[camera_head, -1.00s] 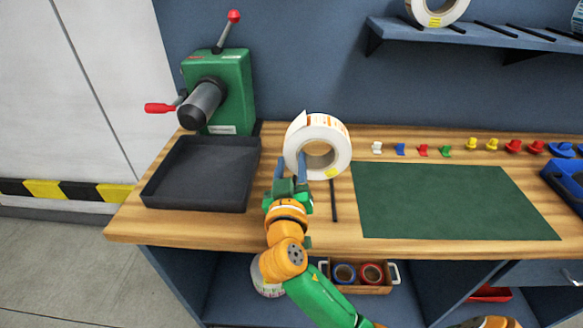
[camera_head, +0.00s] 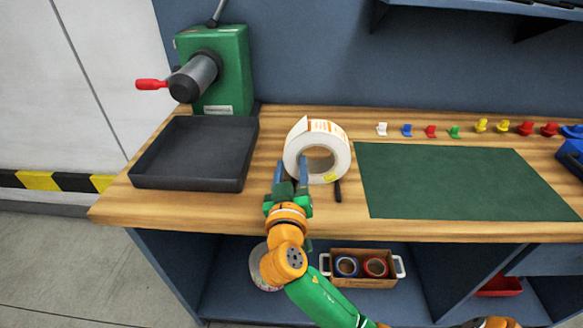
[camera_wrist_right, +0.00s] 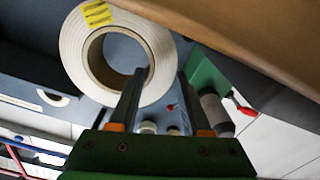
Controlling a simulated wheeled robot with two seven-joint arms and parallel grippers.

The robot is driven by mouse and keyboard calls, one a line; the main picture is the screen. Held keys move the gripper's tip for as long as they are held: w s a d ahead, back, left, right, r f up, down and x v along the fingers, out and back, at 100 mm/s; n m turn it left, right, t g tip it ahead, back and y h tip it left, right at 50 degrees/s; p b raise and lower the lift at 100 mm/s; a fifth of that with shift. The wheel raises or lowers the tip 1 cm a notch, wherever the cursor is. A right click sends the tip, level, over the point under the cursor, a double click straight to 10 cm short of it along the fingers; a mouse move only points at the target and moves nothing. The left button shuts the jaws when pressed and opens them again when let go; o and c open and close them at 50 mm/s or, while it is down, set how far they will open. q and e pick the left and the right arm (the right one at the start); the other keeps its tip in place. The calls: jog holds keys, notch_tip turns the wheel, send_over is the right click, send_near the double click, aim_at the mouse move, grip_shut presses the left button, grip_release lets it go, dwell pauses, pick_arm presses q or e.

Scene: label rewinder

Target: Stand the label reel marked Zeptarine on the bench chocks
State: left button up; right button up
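A white label reel (camera_head: 331,138) with orange print and a yellow patch is held on edge over the bench, left of the green mat. Its name is not readable. My right gripper (camera_head: 291,170) is shut on the left side of its ring, one finger in the core hole and one outside. The wrist view shows the reel (camera_wrist_right: 72,40) with the ring wall between the fingers (camera_wrist_right: 163,75). A dark bar (camera_head: 338,191), perhaps one of the chocks, shows under the reel; the rest is hidden. I cannot tell whether the reel touches it. My left gripper is not in view.
A black tray (camera_head: 150,181) and a green rewinder (camera_head: 228,75) with a grey spindle stand left. The green mat (camera_head: 460,182) lies right, with several coloured clips behind it. Below the bench are a tape box (camera_head: 362,282) and another reel (camera_head: 258,268).

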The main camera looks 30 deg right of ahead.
jog(key=o, duration=0.3)
jog(key=shift+s, duration=0.1)
jog(key=shift+o, duration=0.2)
